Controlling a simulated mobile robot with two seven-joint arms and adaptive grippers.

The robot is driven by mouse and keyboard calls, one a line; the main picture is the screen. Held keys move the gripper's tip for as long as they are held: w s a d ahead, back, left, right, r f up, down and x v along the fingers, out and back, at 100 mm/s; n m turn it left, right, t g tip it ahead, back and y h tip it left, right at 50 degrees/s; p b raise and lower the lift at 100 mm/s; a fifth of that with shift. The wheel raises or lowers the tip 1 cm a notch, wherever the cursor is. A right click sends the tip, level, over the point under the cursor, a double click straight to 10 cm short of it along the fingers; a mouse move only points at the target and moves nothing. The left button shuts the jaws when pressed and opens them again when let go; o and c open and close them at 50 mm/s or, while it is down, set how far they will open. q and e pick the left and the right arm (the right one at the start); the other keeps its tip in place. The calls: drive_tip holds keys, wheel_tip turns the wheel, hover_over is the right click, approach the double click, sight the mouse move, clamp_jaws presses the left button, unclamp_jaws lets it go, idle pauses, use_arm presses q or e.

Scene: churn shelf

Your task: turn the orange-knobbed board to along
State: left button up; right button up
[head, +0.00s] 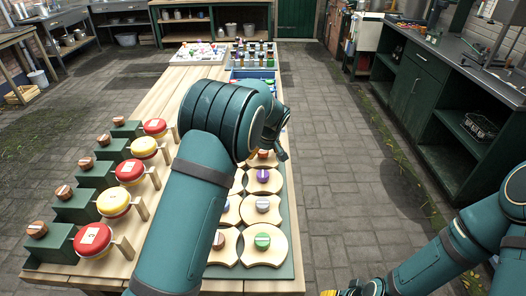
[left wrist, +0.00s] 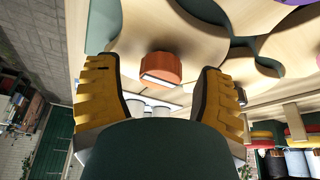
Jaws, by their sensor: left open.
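The orange knob (left wrist: 161,67), with a pale strip on its face, stands on a pale wooden board (left wrist: 135,35) in the left wrist view. My left gripper (left wrist: 160,88) is open, with one yellow finger on each side of the knob and a gap to both. In the head view the orange knob (head: 263,154) shows just below my left gripper (head: 276,146), and my arm hides much of its board. I cannot tell how the board is turned. A yellow bit of my right gripper (head: 329,293) shows at the bottom edge, mostly cut off.
Neighbouring boards carry a purple knob (head: 263,175), a grey knob (head: 262,205) and a green knob (head: 262,240) on a green base. Red and yellow round pieces (head: 130,171) line the table's left side. A blue crate (head: 252,74) stands farther back. Paved floor to the right is clear.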

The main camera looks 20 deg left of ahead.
use_arm(q)
clamp_jaws()
idle(0.5)
drive_tip(key=m+t+h, duration=0.1)
drive_tip(key=m, duration=0.2)
drive_tip(key=shift+s+a+m, duration=0.1)
drive_tip(key=shift+m, duration=0.2)
drive_tip(key=m+h+p, duration=0.1)
drive_tip(key=m, duration=0.2)
drive_tip(key=shift+m+h, duration=0.3)
drive_tip(key=shift+h, duration=0.1)
drive_tip(key=m+h+p, duration=0.1)
drive_tip(key=m, duration=0.1)
drive_tip(key=m+h, duration=0.1)
drive_tip(key=m, duration=0.2)
drive_tip(key=shift+m+p, duration=0.3)
drive_tip(key=shift+p, duration=0.1)
drive_tip(key=shift+m+g+h+p, duration=0.3)
drive_tip(key=shift+m+g+h, duration=0.1)
drive_tip(key=shift+m, duration=0.85)
drive_tip(key=shift+m+g+h+p, duration=0.3)
drive_tip(key=shift+m+g, duration=0.1)
drive_tip(key=shift+m, duration=0.85)
drive_tip(key=shift+f, duration=0.1)
